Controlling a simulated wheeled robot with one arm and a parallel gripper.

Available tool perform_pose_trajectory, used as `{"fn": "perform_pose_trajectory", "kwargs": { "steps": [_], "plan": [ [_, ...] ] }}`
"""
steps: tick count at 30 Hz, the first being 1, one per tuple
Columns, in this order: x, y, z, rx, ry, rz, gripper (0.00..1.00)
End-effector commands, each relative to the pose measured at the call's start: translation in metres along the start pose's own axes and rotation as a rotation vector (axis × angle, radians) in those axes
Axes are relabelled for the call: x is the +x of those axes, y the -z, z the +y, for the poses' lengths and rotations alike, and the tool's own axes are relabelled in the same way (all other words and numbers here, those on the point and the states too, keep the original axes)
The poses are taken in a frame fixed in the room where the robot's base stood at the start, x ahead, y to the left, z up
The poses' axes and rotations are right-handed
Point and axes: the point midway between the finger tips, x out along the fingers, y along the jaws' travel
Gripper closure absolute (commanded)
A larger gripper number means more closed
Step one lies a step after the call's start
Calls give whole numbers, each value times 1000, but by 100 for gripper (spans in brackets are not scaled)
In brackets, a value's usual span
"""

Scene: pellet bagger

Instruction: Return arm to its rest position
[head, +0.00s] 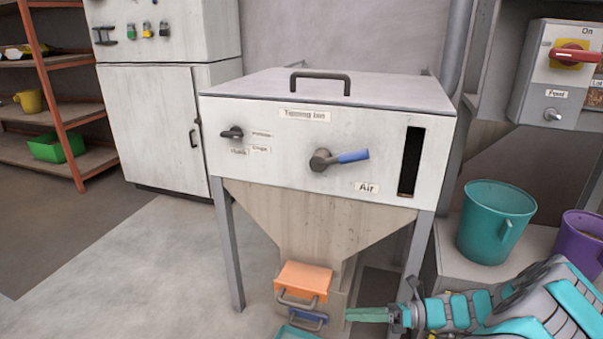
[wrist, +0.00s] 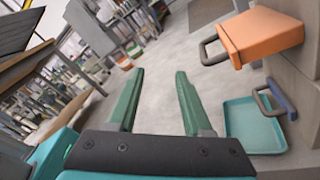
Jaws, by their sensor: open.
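My gripper (head: 366,314) is at the lower right of the head view, at the end of my teal and grey arm. It is beside the lower outlet of the hopper machine (head: 320,160). In the wrist view its two green fingers (wrist: 158,98) are spread apart with nothing between them. The orange slide gate (head: 303,280) with a grey handle sits on the hopper outlet, just left of my gripper. It also shows in the wrist view (wrist: 262,35). A blue slide gate (head: 309,318) is below it, partly cut off in the head view.
A teal tray (wrist: 250,125) lies below the gates. A teal bucket (head: 494,225) and a purple bucket (head: 583,238) stand on a ledge at the right, near my arm. A switch box (head: 557,75) hangs above. Open floor (head: 130,245) lies left of the machine.

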Motion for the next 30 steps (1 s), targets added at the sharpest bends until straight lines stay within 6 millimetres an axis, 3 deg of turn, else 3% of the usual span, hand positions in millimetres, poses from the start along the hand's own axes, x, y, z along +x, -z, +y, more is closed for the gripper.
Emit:
{"fn": "perform_pose_trajectory", "kwargs": {
  "steps": [6, 15, 23, 30],
  "plan": [
    [37, -22, 62, -257, -97, 179, 50],
    [70, -21, 153, -646, -263, 459, 50],
    [73, -3, 218, -958, -413, 702, 50],
    [55, 18, 265, -1215, -559, 929, 50]
  ]
}}
